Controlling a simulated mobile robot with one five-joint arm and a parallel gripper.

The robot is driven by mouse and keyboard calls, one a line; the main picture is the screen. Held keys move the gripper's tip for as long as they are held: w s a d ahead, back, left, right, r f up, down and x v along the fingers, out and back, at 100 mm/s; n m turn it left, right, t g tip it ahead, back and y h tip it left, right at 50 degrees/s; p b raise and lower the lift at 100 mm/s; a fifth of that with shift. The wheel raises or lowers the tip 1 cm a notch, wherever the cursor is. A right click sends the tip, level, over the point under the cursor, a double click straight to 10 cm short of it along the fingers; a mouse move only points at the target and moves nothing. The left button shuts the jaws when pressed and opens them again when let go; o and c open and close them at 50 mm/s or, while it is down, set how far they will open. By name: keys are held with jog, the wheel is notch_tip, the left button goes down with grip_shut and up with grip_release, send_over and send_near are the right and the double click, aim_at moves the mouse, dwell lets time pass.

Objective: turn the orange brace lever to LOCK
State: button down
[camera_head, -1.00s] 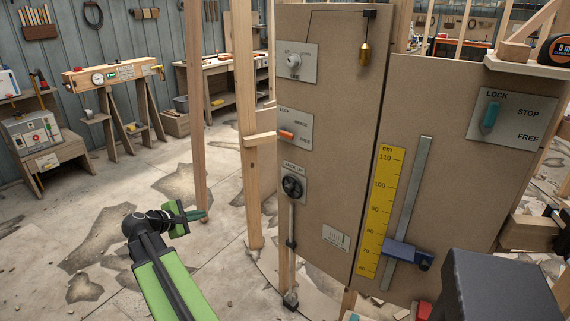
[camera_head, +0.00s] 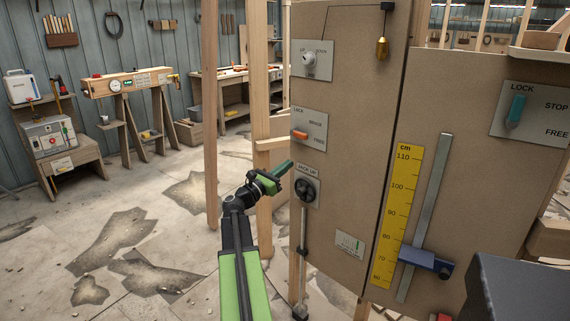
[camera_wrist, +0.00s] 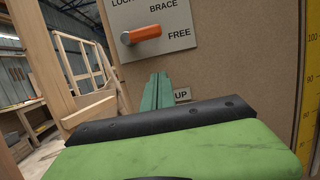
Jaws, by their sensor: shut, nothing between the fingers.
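The orange brace lever (camera_head: 299,135) sits on a light plate on the brown panel's left part, marked LOCK, BRACE and FREE. In the wrist view the lever (camera_wrist: 144,34) lies nearly level on the plate, with LOCK above left, BRACE above and FREE to its right. My gripper (camera_head: 284,168) has green fingers that are shut and empty. It is below and slightly left of the lever, apart from it. In the wrist view the fingertips (camera_wrist: 158,78) show just under the lever plate.
A black PICK UP knob (camera_head: 305,189) is just below, close to my fingertips. A white knob plate (camera_head: 311,59) is above the lever. A wooden post (camera_head: 210,120) stands left of my arm. A yellow scale (camera_head: 397,215) and a teal lever (camera_head: 515,112) are further right.

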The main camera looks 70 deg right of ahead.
aim_at(300, 134)
jog(key=s+d+r+p, duration=0.2)
jog(key=d+r+p, duration=0.3)
jog(key=d, duration=0.1)
jog(key=shift+s+r, duration=0.2)
jog(key=shift+r, duration=0.15)
jog(key=shift+a, duration=0.15)
jog(key=shift+s, duration=0.15)
